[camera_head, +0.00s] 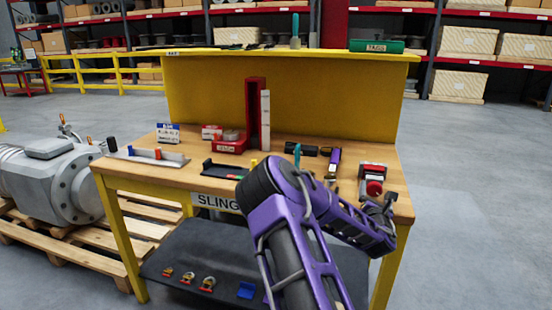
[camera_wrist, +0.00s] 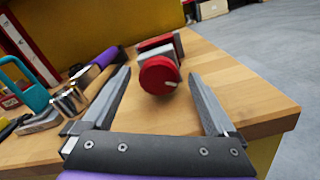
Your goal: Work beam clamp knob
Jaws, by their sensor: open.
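The beam clamp knob (camera_wrist: 159,75) is a round red knob with a pale mark, on the front of a red and grey clamp body (camera_wrist: 160,45). In the head view the red knob (camera_head: 374,188) sits near the right end of the wooden workbench. My gripper (camera_wrist: 166,82) is open, and in the wrist view its two grey fingers lie to the left and right of the knob with visible gaps. I see no contact. In the head view my gripper (camera_head: 379,205) is at the bench's right front, just before the knob, partly hidden by my wrist.
A purple-handled tool (camera_wrist: 105,57), metal hardware (camera_wrist: 70,101) and a teal item (camera_wrist: 28,78) lie left of my gripper. The wooden bench top (camera_wrist: 245,88) is clear to its right, up to the bench edge. A yellow back panel (camera_head: 290,95) stands behind.

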